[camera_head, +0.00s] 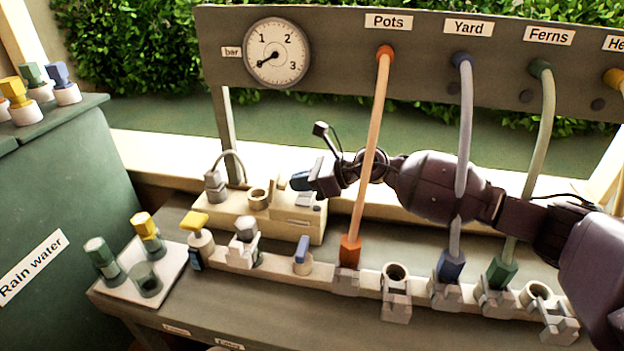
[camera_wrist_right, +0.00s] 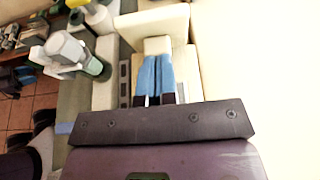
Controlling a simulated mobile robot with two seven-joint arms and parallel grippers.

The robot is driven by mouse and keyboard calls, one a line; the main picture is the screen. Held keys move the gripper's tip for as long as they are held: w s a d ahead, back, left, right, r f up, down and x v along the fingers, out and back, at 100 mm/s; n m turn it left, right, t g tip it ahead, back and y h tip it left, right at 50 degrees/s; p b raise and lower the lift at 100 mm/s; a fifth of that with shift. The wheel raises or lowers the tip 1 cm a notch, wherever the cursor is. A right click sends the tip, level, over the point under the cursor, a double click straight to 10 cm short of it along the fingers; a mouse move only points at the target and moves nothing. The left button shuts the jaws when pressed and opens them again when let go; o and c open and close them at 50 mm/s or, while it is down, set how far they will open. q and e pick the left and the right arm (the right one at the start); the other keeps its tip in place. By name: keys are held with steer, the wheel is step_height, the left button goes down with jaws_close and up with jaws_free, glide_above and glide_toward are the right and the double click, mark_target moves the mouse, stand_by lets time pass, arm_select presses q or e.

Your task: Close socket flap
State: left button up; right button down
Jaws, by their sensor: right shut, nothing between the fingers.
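A cream box (camera_head: 290,222) stands at the back of the bench, with an open round socket (camera_head: 258,199) on top and grey parts (camera_head: 305,198) at its right. I cannot tell which part is the socket flap; grey hinged pieces also hang at the rail sockets (camera_head: 397,310). My right gripper (camera_head: 300,181) is just above the right end of the box, its blue fingers shut and empty. In the right wrist view the shut fingers (camera_wrist_right: 157,76) point at a small cream block (camera_wrist_right: 157,46); contact cannot be told. My left gripper is not in view.
The orange hose (camera_head: 370,150) hangs in front of my right wrist. Grey and green hoses run down to the rail (camera_head: 325,273). A white plate with coloured caps (camera_head: 172,282) lies at left. A green rain water tank (camera_head: 70,200) is at far left.

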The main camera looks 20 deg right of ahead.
steer(key=shift+w+a, duration=0.1)
stand_by(0.3)
steer(key=shift+a+r+p, duration=0.1)
steer(key=shift+r+p, duration=0.25)
steer(key=shift+p, duration=0.1)
steer(key=shift+h, duration=0.3)
steer(key=shift+w+g+p, duration=0.1)
steer(key=shift+g+p, duration=0.2)
steer(key=shift+p, duration=0.2)
